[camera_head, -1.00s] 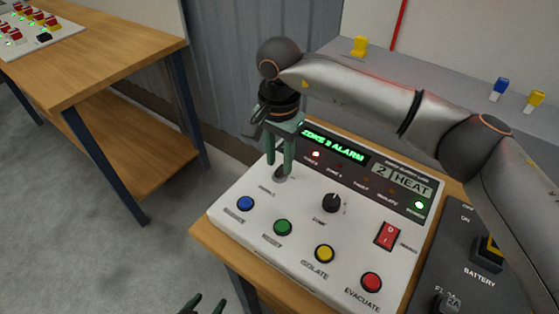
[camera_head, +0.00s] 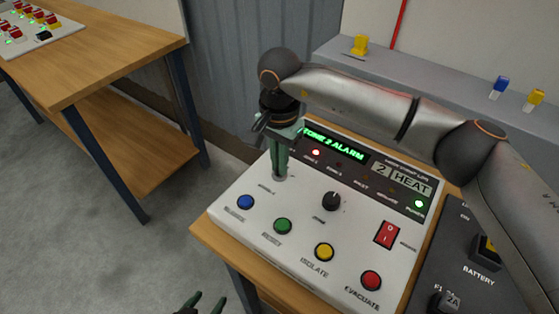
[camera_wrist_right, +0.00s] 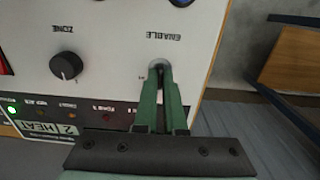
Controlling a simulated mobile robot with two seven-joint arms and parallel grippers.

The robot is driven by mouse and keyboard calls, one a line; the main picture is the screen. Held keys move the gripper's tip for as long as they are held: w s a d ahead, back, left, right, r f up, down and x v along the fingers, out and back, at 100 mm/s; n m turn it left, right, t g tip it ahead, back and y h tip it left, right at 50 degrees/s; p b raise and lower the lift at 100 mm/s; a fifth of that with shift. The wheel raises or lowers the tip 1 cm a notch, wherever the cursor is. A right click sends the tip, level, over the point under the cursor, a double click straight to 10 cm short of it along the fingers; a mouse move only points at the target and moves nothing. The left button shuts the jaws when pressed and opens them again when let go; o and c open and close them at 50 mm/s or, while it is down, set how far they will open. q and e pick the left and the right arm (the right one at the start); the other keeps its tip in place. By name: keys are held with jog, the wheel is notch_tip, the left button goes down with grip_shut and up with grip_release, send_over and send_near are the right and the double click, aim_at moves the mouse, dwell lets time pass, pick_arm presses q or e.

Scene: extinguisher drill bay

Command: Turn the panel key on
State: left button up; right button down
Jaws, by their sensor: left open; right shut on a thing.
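The white alarm panel (camera_head: 300,225) sits on a wooden bench, its green display reading ZONE 2 ALARM.
The panel also carries a black ZONE knob (camera_head: 331,201), a red rocker switch (camera_head: 387,235), and blue, green, yellow and red (camera_head: 371,281) buttons. A dark battery box (camera_head: 470,260) stands at right. A grey ledge (camera_head: 430,80) runs behind. Another wooden bench (camera_head: 120,50) is at left.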

jog(key=shift+m, duration=0.3)
jog(key=m+b, duration=0.2)
jog(key=shift+m, duration=0.3)
jog(key=m+b, duration=0.1)
jog(key=m, duration=0.2)
jog(key=shift+m+b, duration=0.3)
jog(key=m+b, duration=0.1)
jog(key=m, duration=0.2)
jog(key=shift+m, duration=1)
jog(key=shift+r, duration=0.1)
jog(key=c, duration=1)
grip_release()
